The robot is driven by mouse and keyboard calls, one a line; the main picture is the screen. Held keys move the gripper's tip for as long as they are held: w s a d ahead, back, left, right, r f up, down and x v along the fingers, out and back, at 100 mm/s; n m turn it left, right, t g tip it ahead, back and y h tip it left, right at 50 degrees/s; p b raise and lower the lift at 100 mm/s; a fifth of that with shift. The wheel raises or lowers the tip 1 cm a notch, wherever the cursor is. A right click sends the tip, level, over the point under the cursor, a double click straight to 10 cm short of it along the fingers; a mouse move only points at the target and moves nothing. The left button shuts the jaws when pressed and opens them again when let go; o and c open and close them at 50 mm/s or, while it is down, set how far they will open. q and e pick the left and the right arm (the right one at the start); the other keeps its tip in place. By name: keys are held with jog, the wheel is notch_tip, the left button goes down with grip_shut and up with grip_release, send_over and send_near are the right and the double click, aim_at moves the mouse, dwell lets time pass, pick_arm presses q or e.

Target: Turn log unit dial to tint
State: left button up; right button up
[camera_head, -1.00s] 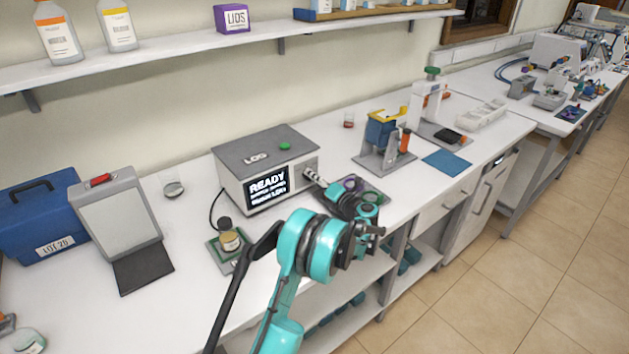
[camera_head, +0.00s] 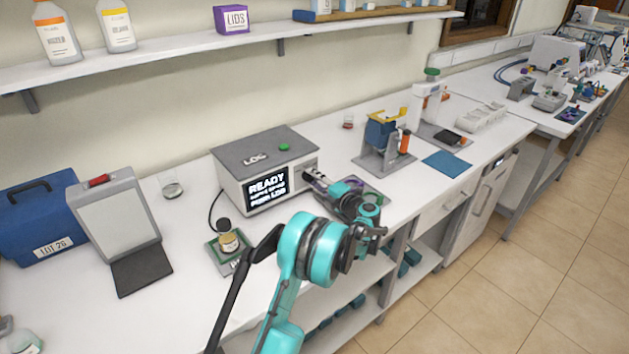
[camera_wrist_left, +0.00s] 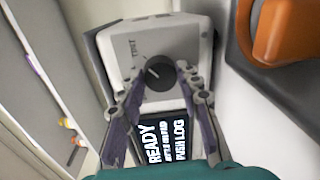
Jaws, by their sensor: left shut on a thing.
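The log unit (camera_head: 262,160) is a grey and white box on the bench, with a green button on top and a lit screen (camera_head: 268,187) whose top line reads "READY". Its round dark dial (camera_wrist_left: 160,73) shows in the left wrist view, with a light pointer mark and small lettering beside it. My left gripper (camera_head: 312,180) is at the dial's side of the unit; in the left wrist view its two fingers (camera_wrist_left: 159,82) close on the dial from either side. In the head view the gripper hides the dial. My right gripper is not in view.
A small jar (camera_head: 228,240) stands on a green-edged pad (camera_head: 214,256) in front of the unit. A tilted grey panel (camera_head: 118,225) and blue case (camera_head: 45,215) are at left. A blue and yellow device (camera_head: 382,135) stands to the right.

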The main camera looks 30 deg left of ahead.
pick_arm(q)
jog(key=o, duration=1.2)
jog(key=shift+c, duration=0.2)
jog(key=v, duration=1.2)
